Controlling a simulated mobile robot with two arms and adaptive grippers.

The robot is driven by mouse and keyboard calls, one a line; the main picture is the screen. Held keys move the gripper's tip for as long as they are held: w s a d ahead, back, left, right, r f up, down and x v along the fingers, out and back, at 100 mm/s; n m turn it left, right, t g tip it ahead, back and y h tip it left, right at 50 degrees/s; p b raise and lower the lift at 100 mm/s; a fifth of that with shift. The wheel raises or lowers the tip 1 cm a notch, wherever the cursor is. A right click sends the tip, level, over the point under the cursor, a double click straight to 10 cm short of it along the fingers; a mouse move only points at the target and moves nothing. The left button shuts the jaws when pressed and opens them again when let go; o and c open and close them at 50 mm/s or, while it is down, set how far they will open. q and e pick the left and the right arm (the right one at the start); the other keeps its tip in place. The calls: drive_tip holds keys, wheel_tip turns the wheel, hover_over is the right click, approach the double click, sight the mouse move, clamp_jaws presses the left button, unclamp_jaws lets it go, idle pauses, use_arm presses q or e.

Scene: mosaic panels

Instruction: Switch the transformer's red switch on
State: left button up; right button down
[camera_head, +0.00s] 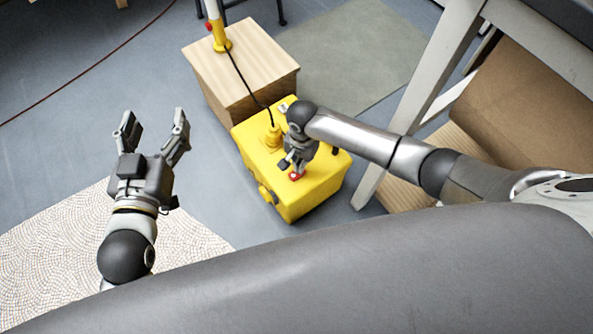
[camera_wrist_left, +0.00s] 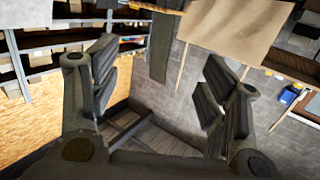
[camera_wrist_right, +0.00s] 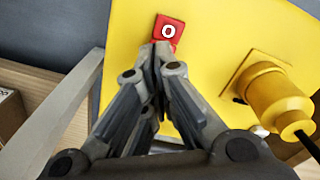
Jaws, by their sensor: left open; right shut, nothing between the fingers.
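The yellow transformer box (camera_head: 318,186) stands on the floor in the middle of the head view. Its red switch (camera_head: 295,176) shows beside my right gripper's fingertips. In the right wrist view the red switch (camera_wrist_right: 169,31) carries a white "O" mark. My right gripper (camera_wrist_right: 157,50) is shut and empty, with its tips at the switch's lower edge; I cannot tell if they touch it. They hide part of the switch. My left gripper (camera_head: 152,125) is open and empty, raised to the left of the box, and its fingers (camera_wrist_left: 155,90) are spread in the left wrist view.
A yellow plug (camera_wrist_right: 272,95) with a black cable sits in the transformer's top. A wooden box (camera_head: 245,62) with a yellow-based tool (camera_head: 221,44) stands behind it. A grey frame leg (camera_head: 410,100) is at the right. A mosaic panel (camera_head: 50,240) lies at lower left.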

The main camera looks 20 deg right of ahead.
use_arm(q)
drive_tip(key=shift+d+r+t, duration=0.15)
drive_tip(key=shift+r+t, duration=0.15)
drive_tip(key=shift+r, duration=0.15)
use_arm(e)
drive_tip(key=shift+f, duration=0.3)
use_arm(q)
drive_tip(key=shift+w+r, duration=0.15)
drive_tip(key=shift+r, duration=0.1)
use_arm(e)
drive_tip(key=shift+f, duration=0.1)
use_arm(q)
drive_tip(key=shift+r+t, duration=0.3)
use_arm(e)
drive_tip(key=shift+f, duration=0.1)
use_arm(q)
drive_tip(key=shift+d+r+t+h+b, duration=0.15)
drive_tip(key=shift+r+t+h+b, duration=0.2)
drive_tip(key=shift+r, duration=0.2)
use_arm(e)
drive_tip(key=shift+f, duration=0.45)
